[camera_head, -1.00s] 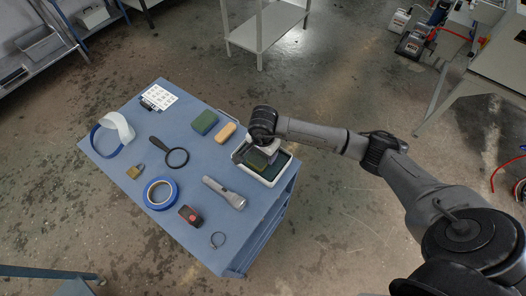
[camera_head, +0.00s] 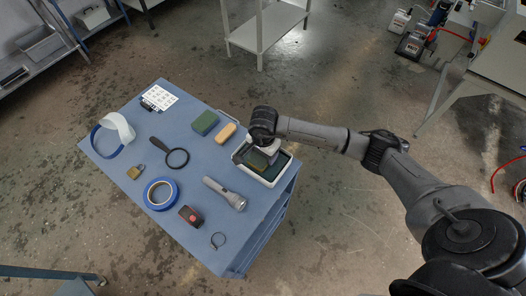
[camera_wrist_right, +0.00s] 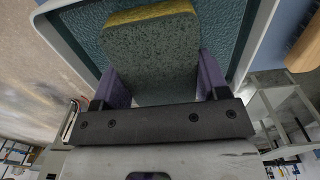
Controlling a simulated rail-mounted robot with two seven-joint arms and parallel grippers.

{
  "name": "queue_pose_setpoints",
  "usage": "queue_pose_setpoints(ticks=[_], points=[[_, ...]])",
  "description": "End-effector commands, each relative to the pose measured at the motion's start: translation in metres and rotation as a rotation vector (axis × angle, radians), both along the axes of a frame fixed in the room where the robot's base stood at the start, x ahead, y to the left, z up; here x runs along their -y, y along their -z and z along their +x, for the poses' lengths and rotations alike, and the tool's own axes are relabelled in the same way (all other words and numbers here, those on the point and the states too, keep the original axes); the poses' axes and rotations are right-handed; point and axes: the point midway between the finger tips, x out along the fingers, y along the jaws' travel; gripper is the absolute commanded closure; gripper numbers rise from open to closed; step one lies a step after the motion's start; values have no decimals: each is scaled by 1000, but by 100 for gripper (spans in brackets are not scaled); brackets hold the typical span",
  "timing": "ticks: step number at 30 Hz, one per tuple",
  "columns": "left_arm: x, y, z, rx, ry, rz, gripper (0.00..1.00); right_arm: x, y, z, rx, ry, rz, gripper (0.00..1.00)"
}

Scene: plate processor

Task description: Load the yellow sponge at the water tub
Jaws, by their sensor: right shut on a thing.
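The yellow sponge (camera_wrist_right: 150,60) shows its dark green scouring face and a yellow edge in the right wrist view. My right gripper (camera_wrist_right: 165,75) is shut on it, with a purple finger at each side. In the head view the sponge (camera_head: 255,160) is at the water tub (camera_head: 287,166), a white-rimmed tray with a dark teal inside. My right gripper (camera_head: 265,154) is over the tub and partly hides it. I cannot tell whether the sponge touches the tub's bottom. My left gripper is not in view.
On the blue table (camera_head: 130,182) lie a green sponge (camera_head: 205,122), a tan block (camera_head: 227,132), a flashlight (camera_head: 226,193), a magnifier (camera_head: 176,157), blue tape (camera_head: 150,200), a padlock (camera_head: 136,172) and a red-black box (camera_head: 190,215). The tub is near the right edge.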

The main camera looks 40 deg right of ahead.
Motion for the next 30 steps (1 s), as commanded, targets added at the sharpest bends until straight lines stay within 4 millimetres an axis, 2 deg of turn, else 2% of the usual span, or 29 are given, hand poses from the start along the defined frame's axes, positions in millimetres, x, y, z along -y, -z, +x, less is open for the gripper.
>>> queue_pose_setpoints(ticks=[22, 30], points=[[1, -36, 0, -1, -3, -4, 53, 0, -60, 1, 4, 0, 0, 51], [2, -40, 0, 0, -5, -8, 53, 0, -68, 1, 2, 0, 1, 51]])
